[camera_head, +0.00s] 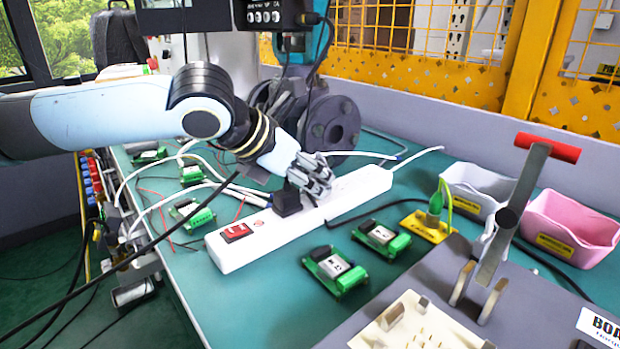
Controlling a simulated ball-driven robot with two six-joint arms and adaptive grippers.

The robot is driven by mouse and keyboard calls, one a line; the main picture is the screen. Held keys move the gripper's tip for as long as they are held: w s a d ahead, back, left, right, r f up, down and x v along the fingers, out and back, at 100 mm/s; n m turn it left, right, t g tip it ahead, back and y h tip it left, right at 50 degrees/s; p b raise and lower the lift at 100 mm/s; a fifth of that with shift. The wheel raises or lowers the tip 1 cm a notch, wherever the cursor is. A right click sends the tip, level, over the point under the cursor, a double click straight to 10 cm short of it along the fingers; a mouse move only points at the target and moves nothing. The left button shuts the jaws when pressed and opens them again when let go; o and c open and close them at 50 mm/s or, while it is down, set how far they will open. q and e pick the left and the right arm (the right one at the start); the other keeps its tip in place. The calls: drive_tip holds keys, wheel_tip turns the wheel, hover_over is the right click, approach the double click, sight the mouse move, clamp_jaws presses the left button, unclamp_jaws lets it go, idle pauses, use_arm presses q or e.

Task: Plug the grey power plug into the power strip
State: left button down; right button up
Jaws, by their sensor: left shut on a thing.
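The white power strip (265,240) lies diagonally on the green bench, with a red switch (236,232) at its near left end. My left gripper (318,182) reaches down over the middle of the strip. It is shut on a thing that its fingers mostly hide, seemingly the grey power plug. I cannot tell whether that plug touches the sockets. A dark plug (287,201) stands on the strip just left of the fingers. A black cord (370,210) leaves the strip area below the fingers and runs right. My right gripper is not in view.
Green terminal modules (335,270) lie in front of the strip, with others behind it at left. A grey fixture with a red-handled lever (515,205) fills the lower right. White (475,190) and pink bins (570,228) stand at right. A dark flanged valve (333,125) stands behind the gripper.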

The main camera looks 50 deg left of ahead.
use_arm(q)
drive_tip(key=shift+f+b, duration=0.4)
drive_tip(key=shift+b, duration=0.05)
idle(0.6)
drive_tip(key=shift+s+f, duration=0.1)
idle(1.1)
drive_tip(key=c, duration=0.6)
unclamp_jaws()
drive_tip(key=shift+s+r+p, duration=0.3)
drive_tip(key=shift+r+p, duration=0.35)
drive_tip(key=shift+p, duration=0.05)
drive_tip(key=p+v, duration=0.2)
drive_tip(key=p, duration=0.1)
drive_tip(key=shift+s+r, duration=0.1)
drive_tip(key=p+v, duration=0.3)
drive_tip(key=p, duration=0.1)
drive_tip(key=shift+s+p, duration=0.2)
drive_tip(key=shift+p, duration=0.2)
